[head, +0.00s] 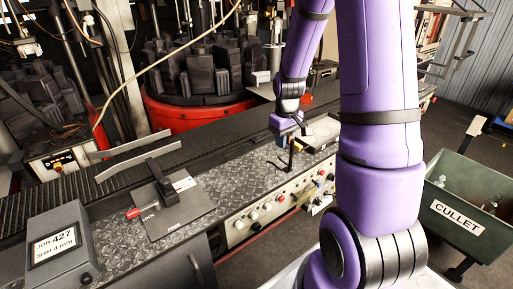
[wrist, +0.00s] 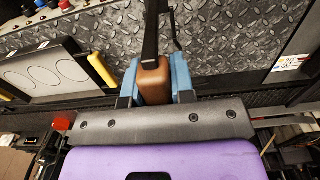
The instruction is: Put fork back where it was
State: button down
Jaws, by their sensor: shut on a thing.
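The fork has a brown handle (wrist: 152,80) and a dark shaft (wrist: 151,38) in the wrist view. My gripper (wrist: 153,85) has its blue fingers shut on both sides of the handle. The shaft runs toward the top of the picture over the diamond plate; its far end is not clear. In the head view my gripper (head: 287,126) is at the right part of the diamond-plate bench (head: 240,174). The fork (head: 291,152) shows there as a thin dark piece below the fingers. I cannot tell whether it touches the bench.
A tray with round outlines (wrist: 22,77) and a yellow handle (wrist: 102,70) lies left of the fork in the wrist view. A plate with a dark handle (head: 176,213) and a grey job box (head: 62,250) are on the bench. A green cullet bin (head: 468,190) stands at right.

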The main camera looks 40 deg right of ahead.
jog(key=w+a+f, duration=0.4)
jog(key=w+a, duration=0.1)
jog(key=w, duration=0.2)
jog(key=shift+w+f, duration=0.15)
jog(key=shift+w, duration=0.1)
jog(key=shift+f, duration=0.1)
jog(key=c, duration=1)
grip_release()
jog(key=shift+o, duration=0.2)
notch_tip(320, 180, up, 12)
jog(key=s+a+r+t, duration=0.3)
jog(key=s+a+r, duration=0.5)
jog(key=s+r, duration=0.5)
jog(key=s+a+r+t, duration=0.1)
jog(key=s+a+r, duration=0.1)
jog(key=s, duration=0.4)
jog(key=s+a+r+t, duration=0.1)
jog(key=s+a+r, duration=0.2)
jog(key=s, duration=0.4)
jog(key=shift+s+r, duration=0.15)
jog(key=shift+s, duration=0.1)
